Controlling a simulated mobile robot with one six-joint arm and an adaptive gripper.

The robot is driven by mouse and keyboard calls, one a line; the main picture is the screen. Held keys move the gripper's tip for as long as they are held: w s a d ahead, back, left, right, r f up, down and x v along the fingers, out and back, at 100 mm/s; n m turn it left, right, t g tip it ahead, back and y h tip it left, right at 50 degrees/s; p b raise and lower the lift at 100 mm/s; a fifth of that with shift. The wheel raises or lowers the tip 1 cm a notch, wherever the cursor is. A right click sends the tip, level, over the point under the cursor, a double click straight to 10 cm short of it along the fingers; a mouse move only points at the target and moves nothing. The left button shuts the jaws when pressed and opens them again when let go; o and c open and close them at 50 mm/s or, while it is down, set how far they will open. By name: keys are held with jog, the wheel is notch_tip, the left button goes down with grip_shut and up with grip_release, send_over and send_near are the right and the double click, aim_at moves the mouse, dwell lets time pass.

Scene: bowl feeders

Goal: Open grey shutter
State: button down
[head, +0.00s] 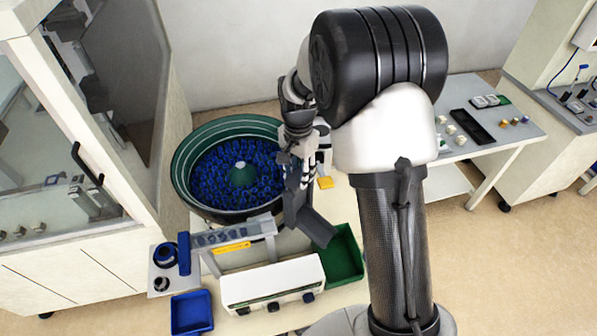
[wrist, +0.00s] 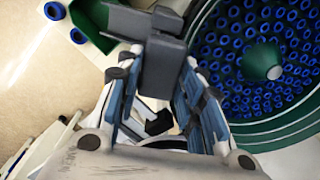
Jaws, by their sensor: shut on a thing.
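The grey shutter (wrist: 163,68) is a dark grey upright plate in the wrist view. It stands between the fingers of my gripper (wrist: 157,62), which is shut on it. It adjoins a dark grey chute (wrist: 133,20), and I cannot tell how far open it is. In the head view my gripper (head: 297,190) points down beside the bowl feeder, with the dark grey chute (head: 316,228) just below and right of it. The shutter itself is hard to tell apart from the gripper there.
The green bowl feeder (head: 178,175), full of blue rings, stands close left of my gripper. A green tray (head: 345,262) lies under the chute. A white control box (head: 272,283) and a blue tray (head: 191,313) stand in front. A glass-doored cabinet (head: 75,140) is at left.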

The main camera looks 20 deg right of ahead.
jog(key=c, duration=1.1)
grip_release()
notch_tip(320, 180, up, 12)
jog(key=shift+f, duration=0.1)
jog(key=s+r+n+t, duration=0.1)
jog(key=s+r+n, duration=0.2)
jog(key=s+r, duration=0.3)
jog(key=s+r+n+t, duration=0.1)
jog(key=s+r+n, duration=0.15)
jog(key=s, duration=0.55)
jog(key=s+n+t, duration=0.1)
jog(key=s, duration=0.3)
jog(key=s+f+n, duration=0.1)
jog(key=s+n, duration=0.1)
jog(key=s, duration=0.3)
jog(key=s+n+t+b, duration=0.1)
jog(key=s+n, duration=0.1)
jog(key=s, duration=0.3)
jog(key=shift+s+a+f+t, duration=0.15)
jog(key=shift+a+f+t, duration=0.15)
jog(key=shift+f, duration=0.1)
